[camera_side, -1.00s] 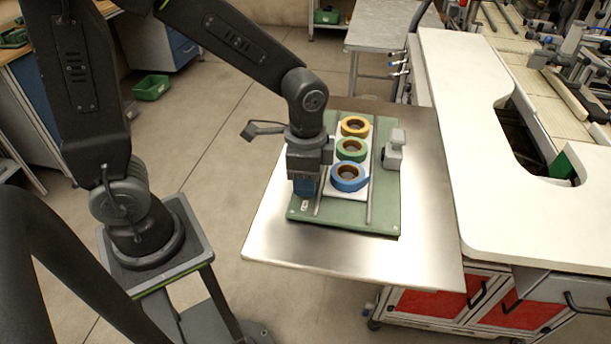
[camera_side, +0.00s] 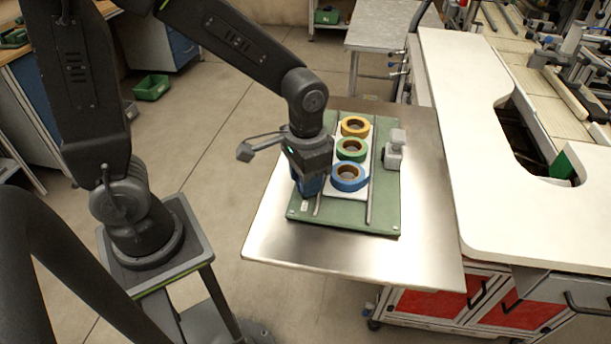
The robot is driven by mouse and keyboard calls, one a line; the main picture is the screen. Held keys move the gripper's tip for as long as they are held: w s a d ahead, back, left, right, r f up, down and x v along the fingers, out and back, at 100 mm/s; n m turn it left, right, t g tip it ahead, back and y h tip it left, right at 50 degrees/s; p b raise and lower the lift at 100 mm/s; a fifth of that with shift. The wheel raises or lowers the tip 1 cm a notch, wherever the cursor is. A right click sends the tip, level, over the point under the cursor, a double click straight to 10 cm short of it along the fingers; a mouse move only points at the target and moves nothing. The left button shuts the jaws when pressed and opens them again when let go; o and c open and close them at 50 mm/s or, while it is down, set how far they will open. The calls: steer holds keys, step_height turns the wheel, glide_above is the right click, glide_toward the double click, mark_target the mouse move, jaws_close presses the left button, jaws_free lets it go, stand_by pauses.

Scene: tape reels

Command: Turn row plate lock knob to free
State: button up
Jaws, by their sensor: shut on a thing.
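A green base board (camera_side: 345,218) lies on the steel table and carries a white row plate (camera_side: 331,194) between two metal rails. Yellow (camera_side: 355,126), green (camera_side: 351,149) and blue (camera_side: 349,177) tape reels sit in a line on the plate. My gripper (camera_side: 309,187) points down at the board's left front part, left of the blue reel. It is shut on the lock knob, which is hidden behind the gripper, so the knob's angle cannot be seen. A small white label (camera_side: 305,206) shows on the board just below the gripper.
A grey clamp-like block (camera_side: 395,150) stands on the board right of the reels. The steel table (camera_side: 300,244) is bare in front of the board. A white bench (camera_side: 480,180) stands close on the right.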

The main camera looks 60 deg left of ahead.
stand_by(0.3)
steer(key=o, duration=0.9)
steer(key=shift+r, duration=0.15)
step_height(320, 180, up, 14)
steer(key=shift+f, duration=0.2)
